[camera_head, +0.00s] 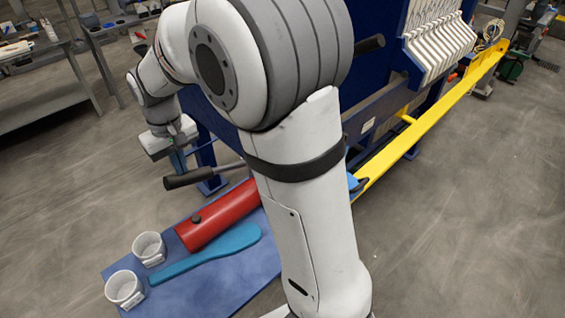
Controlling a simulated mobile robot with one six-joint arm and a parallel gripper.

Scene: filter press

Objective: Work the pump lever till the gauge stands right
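The pump lever shows as a black grip (188,179) on a thin bar that runs right toward the blue press frame, where my arm hides its far end. My gripper (179,166) points down just above the grip, at the lever's left part. The fingers are small and seen edge-on, so I cannot tell whether they are apart or touch the lever. No gauge shows; my arm covers the middle of the view.
A blue mat (215,292) on the floor holds a red cylinder (218,217), a blue paddle (215,250) and two white cups (149,248) (125,289). A yellow rail (430,125) runs along the press plates (437,45). A grey workbench (40,100) stands left. Floor at right is clear.

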